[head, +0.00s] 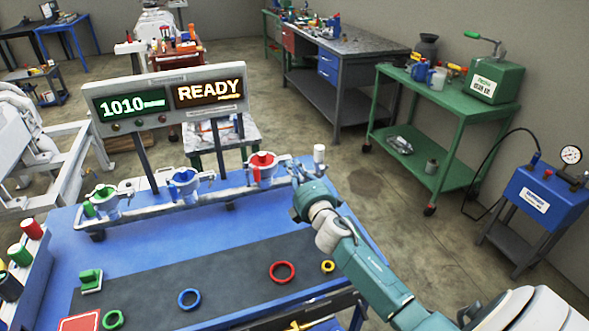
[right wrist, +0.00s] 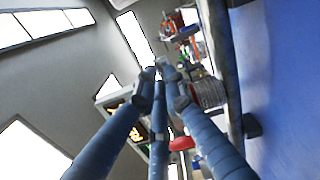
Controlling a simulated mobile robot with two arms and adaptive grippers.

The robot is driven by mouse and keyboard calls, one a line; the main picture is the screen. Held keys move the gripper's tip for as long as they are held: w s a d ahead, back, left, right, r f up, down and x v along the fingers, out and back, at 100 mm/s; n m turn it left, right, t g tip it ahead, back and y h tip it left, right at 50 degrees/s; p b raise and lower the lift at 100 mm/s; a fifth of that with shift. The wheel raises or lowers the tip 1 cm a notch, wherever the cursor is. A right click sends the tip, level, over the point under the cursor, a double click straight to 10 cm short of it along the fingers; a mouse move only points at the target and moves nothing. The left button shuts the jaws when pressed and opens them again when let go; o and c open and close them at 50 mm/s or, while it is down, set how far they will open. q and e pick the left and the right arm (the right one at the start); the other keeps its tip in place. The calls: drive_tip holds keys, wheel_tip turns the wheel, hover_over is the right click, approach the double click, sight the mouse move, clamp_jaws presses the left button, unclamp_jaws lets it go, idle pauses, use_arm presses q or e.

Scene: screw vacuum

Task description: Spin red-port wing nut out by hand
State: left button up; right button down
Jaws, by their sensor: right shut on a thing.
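The manifold rail (head: 150,212) runs along the back of the blue bench with green, blue and red ports. The red port (head: 263,159) has a red cap and a metal body, at the rail's right end. My right gripper (head: 294,172) reaches the right side of the red port; it also shows in the right wrist view (right wrist: 160,78). Its fingers are drawn together at the port's side, shut on the small red-port wing nut, which they mostly hide. A red part (right wrist: 182,143) shows beside the fingers in the right wrist view. My left gripper is out of view.
Red (head: 282,272), blue (head: 189,299), green (head: 112,320) and yellow (head: 328,266) rings lie on the dark mat (head: 235,275). A display panel (head: 170,98) reading READY stands behind the rail. A white-capped post (head: 319,156) stands right of my gripper.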

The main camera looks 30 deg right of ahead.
drive_tip(key=shift+r, duration=0.15)
drive_tip(key=c, duration=1.8)
unclamp_jaws()
drive_tip(key=shift+w, duration=0.1)
drive_tip(key=v, duration=1.2)
